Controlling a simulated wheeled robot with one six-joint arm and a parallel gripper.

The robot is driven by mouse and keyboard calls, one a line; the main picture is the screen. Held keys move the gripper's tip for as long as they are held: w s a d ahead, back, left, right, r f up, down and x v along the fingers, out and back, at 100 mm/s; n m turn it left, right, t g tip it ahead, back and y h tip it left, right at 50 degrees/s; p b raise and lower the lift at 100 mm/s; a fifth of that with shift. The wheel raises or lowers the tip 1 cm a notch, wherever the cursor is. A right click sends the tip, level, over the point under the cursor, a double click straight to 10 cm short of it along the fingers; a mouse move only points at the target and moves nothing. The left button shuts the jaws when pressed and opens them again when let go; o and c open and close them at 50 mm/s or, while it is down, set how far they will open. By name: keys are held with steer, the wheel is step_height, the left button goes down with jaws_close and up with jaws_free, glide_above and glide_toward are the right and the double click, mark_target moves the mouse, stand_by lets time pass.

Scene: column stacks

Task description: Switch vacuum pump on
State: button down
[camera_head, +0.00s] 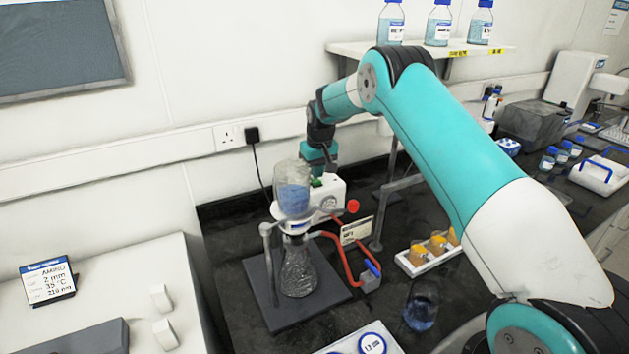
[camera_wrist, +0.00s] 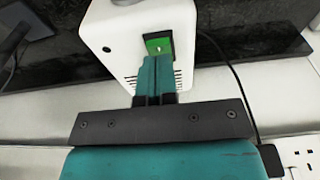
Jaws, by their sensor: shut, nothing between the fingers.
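The vacuum pump (camera_head: 331,195) is a white box on the dark bench, behind the glass filter funnel. Its side with vent slots shows in the wrist view (camera_wrist: 112,35). A green switch (camera_wrist: 158,47) sits in a dark recess on the pump; a bit of green also shows in the head view (camera_head: 316,183). My gripper (camera_wrist: 158,62) is shut and empty, its teal fingertips right at the lower edge of the switch. I cannot tell whether they touch it. In the head view my gripper (camera_head: 319,160) is above and behind the pump, its fingertips hidden.
A filter funnel with blue contents (camera_head: 293,193) on a flask (camera_head: 298,268) stands in front of the pump, joined by red tubing (camera_head: 343,258). A rack of amber vials (camera_head: 428,254) and a beaker of blue liquid (camera_head: 421,308) stand to the right. A wall socket (camera_head: 228,135) is behind.

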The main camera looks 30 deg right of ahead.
steer(key=shift+f+b, duration=0.5)
steer(key=shift+f, duration=0.35)
steer(key=shift+r, duration=0.1)
stand_by(0.3)
steer(key=shift+r+p, duration=1.95)
steer(key=shift+r, duration=1.5)
